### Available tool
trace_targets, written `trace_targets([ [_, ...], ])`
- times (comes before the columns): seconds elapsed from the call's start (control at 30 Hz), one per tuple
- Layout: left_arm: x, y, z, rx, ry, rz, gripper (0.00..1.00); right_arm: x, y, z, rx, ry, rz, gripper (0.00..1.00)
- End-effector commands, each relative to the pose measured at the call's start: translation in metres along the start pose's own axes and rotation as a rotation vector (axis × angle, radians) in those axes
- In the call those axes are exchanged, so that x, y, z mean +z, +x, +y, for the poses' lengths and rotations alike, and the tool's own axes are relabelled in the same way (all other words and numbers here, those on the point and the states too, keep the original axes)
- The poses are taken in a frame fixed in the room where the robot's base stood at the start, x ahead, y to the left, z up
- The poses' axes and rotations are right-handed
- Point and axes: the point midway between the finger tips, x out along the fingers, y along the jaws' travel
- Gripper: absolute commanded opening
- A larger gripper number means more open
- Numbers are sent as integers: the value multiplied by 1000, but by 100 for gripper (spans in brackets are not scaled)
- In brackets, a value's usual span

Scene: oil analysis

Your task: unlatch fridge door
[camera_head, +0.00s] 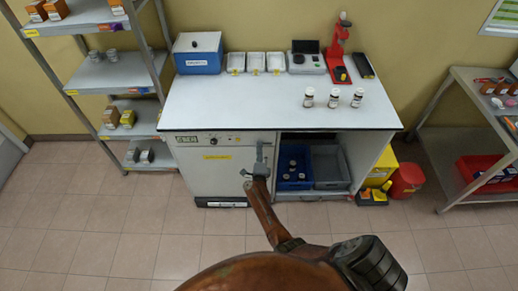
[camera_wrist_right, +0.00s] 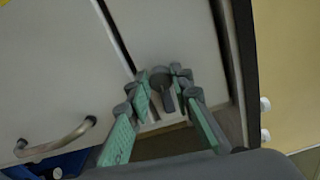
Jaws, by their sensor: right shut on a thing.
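The white fridge (camera_head: 216,170) stands under the left part of the bench, its door front facing me. Its dark grey latch (camera_wrist_right: 162,84) shows in the right wrist view between the green and grey fingers of my right gripper (camera_wrist_right: 165,85). The gripper hides part of the latch in the head view. I cannot see any opening along the door. My left gripper is not in view.
The white bench top (camera_head: 270,105) is above the gripper and holds several bottles and trays. An open bay with a blue crate (camera_head: 292,182) and a grey crate (camera_head: 327,181) is right of the fridge. The floor in front of the fridge is clear.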

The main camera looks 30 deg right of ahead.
Motion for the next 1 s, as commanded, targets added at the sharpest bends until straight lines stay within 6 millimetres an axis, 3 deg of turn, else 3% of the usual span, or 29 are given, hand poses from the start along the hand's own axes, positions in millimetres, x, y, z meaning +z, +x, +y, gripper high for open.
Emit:
trace_targets([
  [0.3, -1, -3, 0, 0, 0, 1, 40, 6, 1, -1, -1, -101, -10, 0],
  [0.8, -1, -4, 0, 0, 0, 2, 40, 7, 1, -2, -1, -116, -10, 0],
  [0.83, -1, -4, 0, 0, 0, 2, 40, 6, 1, -2, -1, -116, -10, 22],
  [1.0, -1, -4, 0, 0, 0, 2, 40, 3, 0, -1, -1, -116, -5, 33],
])
